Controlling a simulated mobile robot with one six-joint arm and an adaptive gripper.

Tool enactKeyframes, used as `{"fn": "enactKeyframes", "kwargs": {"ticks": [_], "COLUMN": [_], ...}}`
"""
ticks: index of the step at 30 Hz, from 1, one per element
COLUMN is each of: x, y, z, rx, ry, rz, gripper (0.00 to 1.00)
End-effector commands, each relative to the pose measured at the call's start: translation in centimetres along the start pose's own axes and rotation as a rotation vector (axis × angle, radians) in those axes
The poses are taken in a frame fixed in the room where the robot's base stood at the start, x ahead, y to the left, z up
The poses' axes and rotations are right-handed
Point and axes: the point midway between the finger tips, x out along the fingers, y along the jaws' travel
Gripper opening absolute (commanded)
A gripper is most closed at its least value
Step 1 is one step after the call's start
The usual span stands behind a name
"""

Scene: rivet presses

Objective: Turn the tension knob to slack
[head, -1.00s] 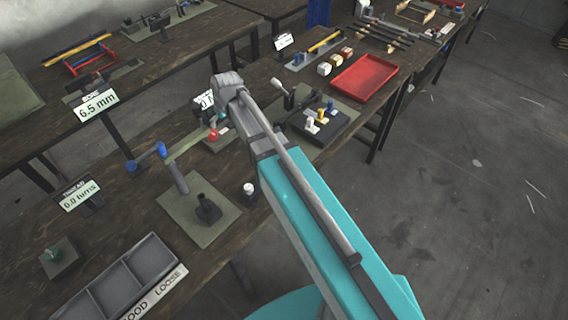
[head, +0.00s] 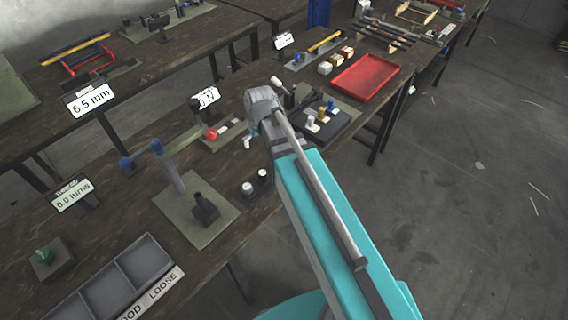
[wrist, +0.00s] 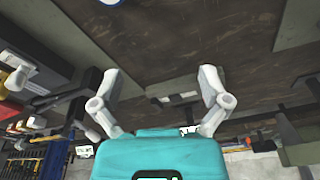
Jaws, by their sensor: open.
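I cannot tell for certain which part is the tension knob. A sign with an "N" reading (head: 205,98) stands behind a fixture with a red ball (head: 210,133). Two white-topped round knobs (head: 247,188) stand near the front edge of the bench. My gripper (head: 249,139) hangs over the bench beside the red-ball fixture, mostly hidden behind my arm. In the wrist view its two pale fingers (wrist: 158,76) are spread, with nothing between them. A small pale plate (wrist: 175,98) shows beyond them.
A blue-handled crank post (head: 155,155) and a turns sign (head: 73,195) stand left. A grey divided tray (head: 112,280) is at the near left. A dark block with coloured pegs (head: 330,125) and a red tray (head: 365,77) lie right of my gripper.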

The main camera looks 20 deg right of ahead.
Motion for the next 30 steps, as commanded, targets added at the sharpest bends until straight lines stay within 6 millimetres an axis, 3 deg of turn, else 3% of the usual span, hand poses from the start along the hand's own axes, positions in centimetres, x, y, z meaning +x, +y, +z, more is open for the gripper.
{"fn": "enactKeyframes", "kwargs": {"ticks": [18,30], "x": [1.3,1.5], "y": [3.5,4.5], "z": [7.8,9.7], "rx": [0.142,0.182], "ry": [-0.107,-0.136], "rz": [0.028,0.036], "gripper": [0.96,0.96]}}
